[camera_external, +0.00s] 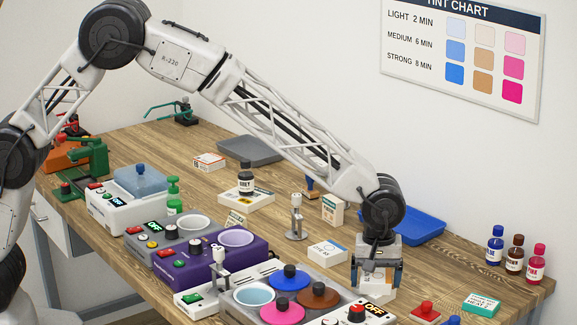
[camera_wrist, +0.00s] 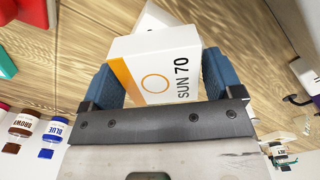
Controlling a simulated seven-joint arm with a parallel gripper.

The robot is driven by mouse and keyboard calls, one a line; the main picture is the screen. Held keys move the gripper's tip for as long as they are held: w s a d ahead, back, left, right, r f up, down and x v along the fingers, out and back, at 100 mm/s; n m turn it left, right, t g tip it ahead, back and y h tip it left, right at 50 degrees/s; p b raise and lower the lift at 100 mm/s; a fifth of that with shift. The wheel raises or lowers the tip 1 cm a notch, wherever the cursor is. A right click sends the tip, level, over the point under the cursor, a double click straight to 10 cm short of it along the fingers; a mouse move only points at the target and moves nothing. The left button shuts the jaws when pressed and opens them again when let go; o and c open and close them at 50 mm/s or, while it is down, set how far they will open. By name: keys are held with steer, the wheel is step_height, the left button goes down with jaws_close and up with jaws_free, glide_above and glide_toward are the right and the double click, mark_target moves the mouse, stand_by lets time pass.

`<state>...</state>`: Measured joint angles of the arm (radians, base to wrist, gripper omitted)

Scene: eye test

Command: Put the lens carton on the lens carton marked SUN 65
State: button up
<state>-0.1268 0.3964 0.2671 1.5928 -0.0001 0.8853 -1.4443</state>
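My gripper (camera_external: 377,279) has blue fingers and points down over the right part of the bench. In the wrist view the fingers (camera_wrist: 160,84) are on both sides of a white lens carton (camera_wrist: 150,62) with an orange stripe and ring, marked SUN 70. They appear closed on it. This carton (camera_external: 376,293) shows low between the fingers in the external view; I cannot tell whether it touches the bench. Another white carton (camera_external: 327,252), with small print that looks like SUN 65, lies flat left of my gripper. A white shape (camera_wrist: 152,18) shows beyond the held carton in the wrist view.
A tint unit with coloured lids (camera_external: 318,294) stands close in front-left of my gripper. A metal stand (camera_external: 296,222), an upright carton (camera_external: 333,210) and a blue tray (camera_external: 418,226) are behind. A red object (camera_external: 425,311), a teal box (camera_external: 482,304) and bottles (camera_external: 515,255) stand right.

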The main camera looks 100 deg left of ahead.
mark_target(375, 275)
steer(key=shift+o, duration=0.7)
steer(key=shift+r, duration=0.1)
step_height(375, 275, up, 12)
stand_by(0.3)
stand_by(0.6)
steer(key=shift+s+r, duration=0.1)
steer(key=shift+r, duration=0.05)
